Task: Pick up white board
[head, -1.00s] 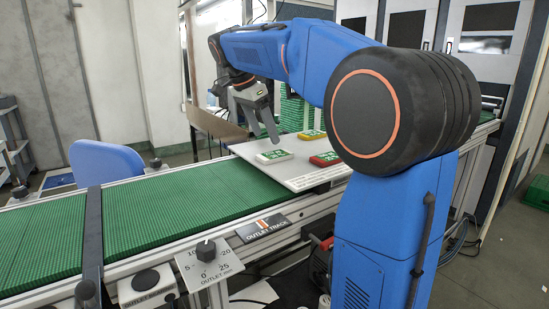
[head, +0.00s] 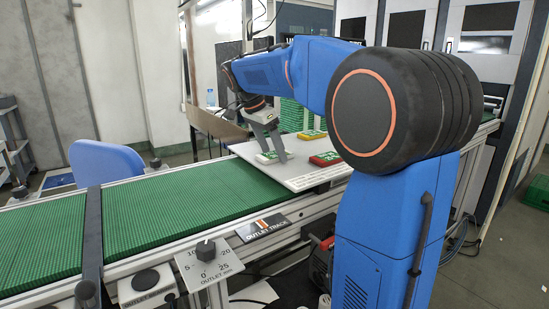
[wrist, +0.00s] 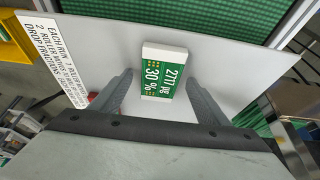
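The white board (head: 264,158) is a small white-edged block with a green printed face, lying on a pale flat panel (head: 313,177) over the conveyor. In the wrist view the white board (wrist: 163,72) shows its green label between the two grey fingers. My gripper (head: 272,157) points down at the white board in the head view. In the wrist view my gripper (wrist: 159,77) is open, with a gap visible between each finger and the block. Its finger partly hides the block in the head view.
A red-edged board (head: 325,159) lies on the panel to the right, and a yellow-edged board (head: 312,135) lies farther back. The green conveyor belt (head: 170,208) to the left is clear. A blue chair (head: 104,163) stands behind the belt.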

